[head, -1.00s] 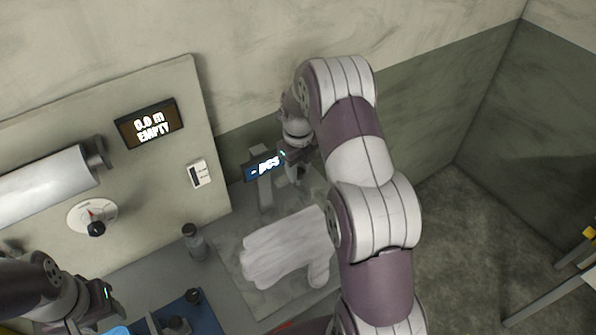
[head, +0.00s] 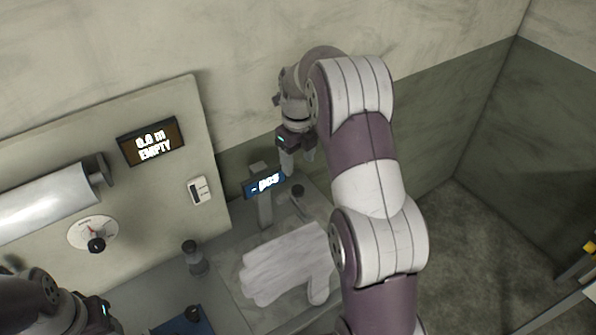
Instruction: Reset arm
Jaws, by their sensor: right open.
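My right gripper (head: 298,162) is open and raised above the back of the bench, just right of a small blue display (head: 264,185) on a post. Nothing shows between its fingers. My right arm reaches up from the bottom right and covers part of the bench. My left gripper (head: 105,322) is at the bottom left corner, mostly cut off, and its fingers do not show clearly. A white glove (head: 287,265) lies flat on a grey plate (head: 236,299) below the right gripper, apart from it.
A dark knob (head: 190,247) stands left of the glove. A blue mat (head: 183,322) lies at the bottom. Open floor is at the right.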

